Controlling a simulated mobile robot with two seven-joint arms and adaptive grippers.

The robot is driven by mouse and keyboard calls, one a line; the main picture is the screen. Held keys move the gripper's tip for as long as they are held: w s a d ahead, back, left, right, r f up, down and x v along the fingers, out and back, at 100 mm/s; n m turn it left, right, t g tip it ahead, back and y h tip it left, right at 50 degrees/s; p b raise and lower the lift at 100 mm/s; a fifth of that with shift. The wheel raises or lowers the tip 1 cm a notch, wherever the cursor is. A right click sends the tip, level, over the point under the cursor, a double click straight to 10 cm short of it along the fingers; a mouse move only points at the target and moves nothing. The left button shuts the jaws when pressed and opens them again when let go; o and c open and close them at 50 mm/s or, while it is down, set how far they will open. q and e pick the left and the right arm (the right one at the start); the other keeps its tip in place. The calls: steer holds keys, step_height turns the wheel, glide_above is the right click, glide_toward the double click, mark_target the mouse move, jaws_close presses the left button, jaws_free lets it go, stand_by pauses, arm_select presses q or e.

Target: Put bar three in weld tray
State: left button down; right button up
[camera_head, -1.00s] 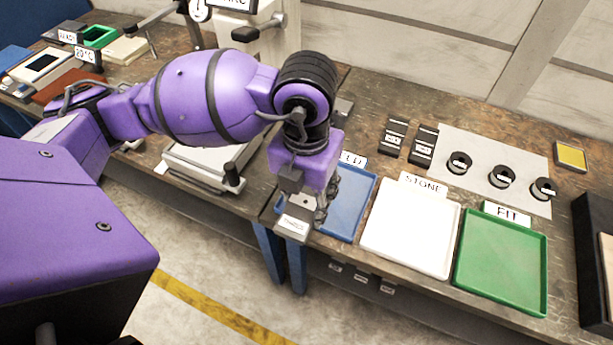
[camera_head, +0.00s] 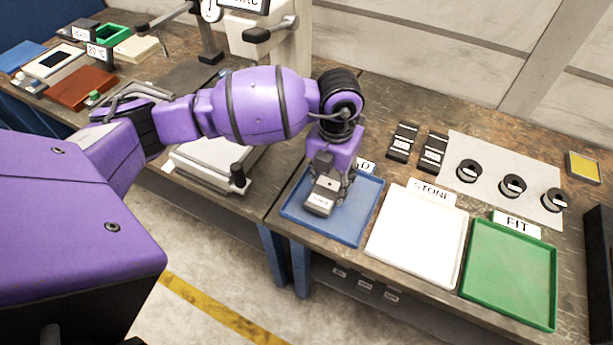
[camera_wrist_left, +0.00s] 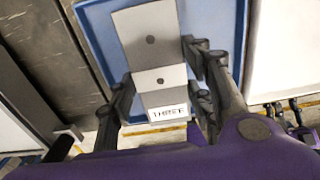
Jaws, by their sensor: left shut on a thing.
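My left gripper (camera_head: 331,181) is shut on bar three (camera_head: 319,203), a grey metal block with a white label. In the left wrist view the bar (camera_wrist_left: 152,50) reads "THREE" and sits between the two dark fingers (camera_wrist_left: 160,95). The blue tray (camera_head: 350,228) lies under the gripper and bar. Its sign is mostly hidden by my gripper; only a final "D" shows. The bar is over the tray's left part; I cannot tell whether it touches the tray floor. My right gripper is not in view.
A white tray (camera_head: 415,240) signed STONE and a green tray (camera_head: 510,275) signed FIT stand to the right. A pale device (camera_head: 200,166) stands left of the blue tray.

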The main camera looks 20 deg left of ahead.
mark_target(330, 184)
arm_select(q)
steer(key=shift+w+f, duration=0.1)
steer(key=shift+f, duration=1.1)
steer(key=shift+f, duration=0.1)
steer(key=c, duration=0.9)
jaws_free()
steer(key=shift+f, duration=0.15)
step_height(330, 184, up, 12)
